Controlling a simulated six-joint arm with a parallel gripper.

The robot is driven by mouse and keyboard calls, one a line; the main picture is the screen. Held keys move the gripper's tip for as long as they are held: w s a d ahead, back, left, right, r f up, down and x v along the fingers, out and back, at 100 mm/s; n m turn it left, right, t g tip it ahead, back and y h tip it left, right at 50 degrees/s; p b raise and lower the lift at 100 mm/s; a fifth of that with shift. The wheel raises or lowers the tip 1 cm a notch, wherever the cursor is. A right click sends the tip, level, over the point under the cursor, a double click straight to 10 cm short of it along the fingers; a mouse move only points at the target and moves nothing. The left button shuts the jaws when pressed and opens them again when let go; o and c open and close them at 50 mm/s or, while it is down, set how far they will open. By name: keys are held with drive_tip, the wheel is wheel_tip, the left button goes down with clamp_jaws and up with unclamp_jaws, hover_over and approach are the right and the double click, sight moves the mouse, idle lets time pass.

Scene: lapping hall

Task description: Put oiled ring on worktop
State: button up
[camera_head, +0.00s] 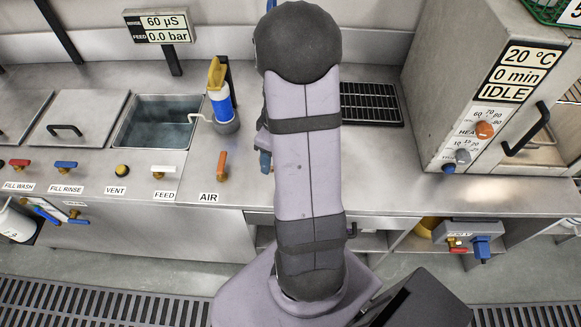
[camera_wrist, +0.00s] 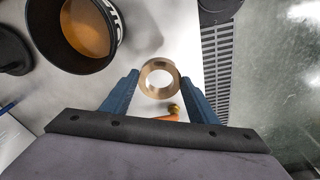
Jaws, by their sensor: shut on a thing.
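In the wrist view a tan-bronze ring (camera_wrist: 143,79) sits between the two blue fingers of my gripper (camera_wrist: 161,80), which are shut on its outer sides. Its open hole faces the camera. The pale grey worktop (camera_wrist: 150,30) lies beyond it; I cannot tell whether the ring touches it. In the head view my arm covers the middle of the worktop (camera_head: 365,165). The ring is hidden there, and only a little of the gripper shows at the arm's left side, above the worktop's front part.
A black tub (camera_wrist: 112,50) with orange-brown contents stands at upper left in the wrist view. An orange air valve handle (camera_head: 222,164) is at the front. A bottle (camera_head: 219,100) and a sink (camera_head: 155,125) lie left, a black grille (camera_head: 370,103) and heater cabinet (camera_head: 440,70) right.

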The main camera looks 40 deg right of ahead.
drive_tip(key=shift+f+p, duration=0.5)
drive_tip(key=shift+f, duration=3.95)
drive_tip(key=shift+f, duration=0.2)
drive_tip(key=o, duration=1.3)
drive_tip(key=shift+r, duration=0.15)
drive_tip(key=shift+r, duration=0.2)
drive_tip(key=r, duration=0.4)
drive_tip(key=s+r+b, duration=0.1)
drive_tip(key=r, duration=0.2)
drive_tip(key=r+b, duration=0.1)
drive_tip(key=r, duration=0.3)
drive_tip(key=shift+s+d+r, duration=0.2)
drive_tip(key=shift+d+r, duration=0.05)
drive_tip(key=shift+r, duration=0.05)
